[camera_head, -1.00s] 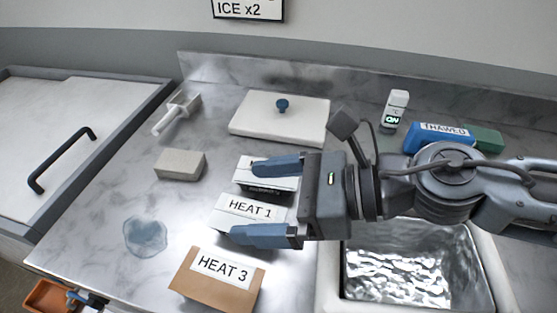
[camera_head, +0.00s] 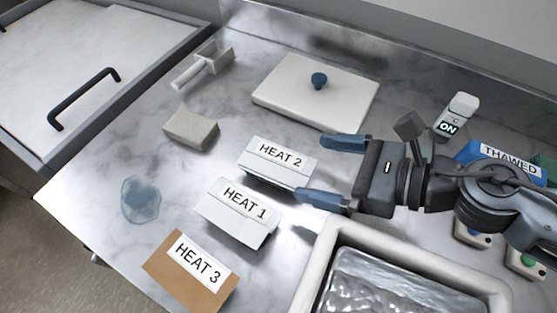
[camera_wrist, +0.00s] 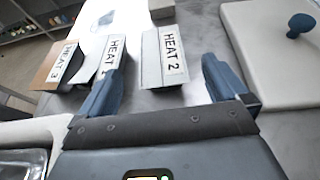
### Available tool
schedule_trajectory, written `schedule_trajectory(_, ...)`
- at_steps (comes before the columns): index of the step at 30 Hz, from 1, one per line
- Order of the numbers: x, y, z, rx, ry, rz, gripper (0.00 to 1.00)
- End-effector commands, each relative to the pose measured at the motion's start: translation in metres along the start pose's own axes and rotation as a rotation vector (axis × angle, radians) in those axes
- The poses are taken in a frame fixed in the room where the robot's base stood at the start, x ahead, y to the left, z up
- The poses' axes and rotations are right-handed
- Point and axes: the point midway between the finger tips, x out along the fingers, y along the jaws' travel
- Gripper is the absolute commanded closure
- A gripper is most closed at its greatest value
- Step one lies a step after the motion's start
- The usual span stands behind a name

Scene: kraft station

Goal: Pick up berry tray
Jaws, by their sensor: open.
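I cannot make out any berries or a thing marked as a berry tray. Three labelled packs stand on the steel counter: white HEAT 2 (camera_head: 270,170), white HEAT 1 (camera_head: 232,224) and brown HEAT 3 (camera_head: 165,269). My gripper (camera_head: 312,168) is open and empty, just right of HEAT 2, fingers pointing left. In the wrist view HEAT 2 (camera_wrist: 152,62) lies ahead between the fingers, with HEAT 1 (camera_wrist: 108,68) and HEAT 3 (camera_wrist: 45,73) to its left. A blue THAWED object (camera_head: 477,152) is partly hidden behind my arm.
A white lid or board (camera_head: 290,92) with a blue knob lies behind the packs. A white device (camera_head: 457,112) reads ON.

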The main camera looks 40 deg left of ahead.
Motion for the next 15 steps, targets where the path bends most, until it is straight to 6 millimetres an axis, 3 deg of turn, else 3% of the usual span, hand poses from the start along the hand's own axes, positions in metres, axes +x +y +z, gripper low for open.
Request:
schedule_trajectory(4, 0.009, 0.000, -0.020, 0.003, -0.001, 0.000, 0.00)
schedule_trajectory(11, 0.024, 0.000, -0.018, 0.001, -0.001, 0.002, 0.00)
schedule_trajectory(15, 0.043, 0.001, -0.016, 0.000, -0.001, 0.003, 0.00)
